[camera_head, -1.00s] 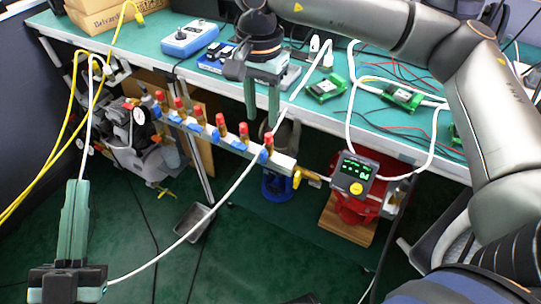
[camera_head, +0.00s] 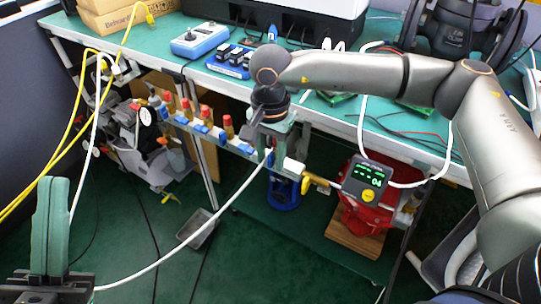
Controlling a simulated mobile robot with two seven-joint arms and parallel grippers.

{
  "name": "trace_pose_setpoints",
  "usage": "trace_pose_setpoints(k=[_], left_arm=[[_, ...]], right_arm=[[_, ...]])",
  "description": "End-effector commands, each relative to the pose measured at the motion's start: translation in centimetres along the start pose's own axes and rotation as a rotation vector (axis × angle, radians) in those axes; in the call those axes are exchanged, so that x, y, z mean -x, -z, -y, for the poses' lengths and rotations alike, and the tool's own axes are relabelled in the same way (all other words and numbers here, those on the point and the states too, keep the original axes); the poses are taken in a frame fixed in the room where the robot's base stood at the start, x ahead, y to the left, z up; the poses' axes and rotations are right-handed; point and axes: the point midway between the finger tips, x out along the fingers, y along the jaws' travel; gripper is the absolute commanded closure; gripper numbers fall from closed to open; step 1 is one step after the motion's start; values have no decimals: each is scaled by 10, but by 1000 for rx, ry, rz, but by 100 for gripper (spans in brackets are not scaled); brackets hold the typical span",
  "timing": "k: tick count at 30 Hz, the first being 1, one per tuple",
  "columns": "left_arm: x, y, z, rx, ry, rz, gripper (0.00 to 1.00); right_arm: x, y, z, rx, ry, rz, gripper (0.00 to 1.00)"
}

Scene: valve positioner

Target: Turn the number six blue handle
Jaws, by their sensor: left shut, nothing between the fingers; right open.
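A metal manifold bar (camera_head: 291,166) slopes along the front of the bench, with several red-topped valves (camera_head: 228,127) and small blue handles (camera_head: 246,148). My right gripper (camera_head: 272,148) is open and points down over the right end of the bar. It covers the last red valve top, and the blue handle there (camera_head: 269,158) shows only partly, close by its fingers. I cannot tell whether the fingers touch the handle. My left gripper (camera_head: 50,215) is shut and empty, pointing up at the lower left, well away from the bar.
A white tube (camera_head: 190,238) runs from the bar's right end towards the lower left. A gauge with a green display (camera_head: 368,176) and a red body (camera_head: 362,215) stands right of the bar. Yellow cables (camera_head: 60,150) hang at left. The green bench top (camera_head: 190,71) lies behind.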

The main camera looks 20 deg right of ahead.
Motion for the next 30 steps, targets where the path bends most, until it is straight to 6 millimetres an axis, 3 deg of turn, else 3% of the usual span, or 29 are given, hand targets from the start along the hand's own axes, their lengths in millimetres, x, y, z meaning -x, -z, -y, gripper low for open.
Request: trace_pose_setpoints(k=[5, 16, 30], left_arm=[[0, 0, 0, 0, 0, 0, 100], [0, 0, 0, 0, -1, 1, 100], [-1, 1, 0, -1, -1, 0, 100]], right_arm=[[0, 0, 0, 0, 0, 0, 60], [0, 0, 0, 0, 0, 0, 100], [1, 0, 0, 0, -5, 0, 100]])
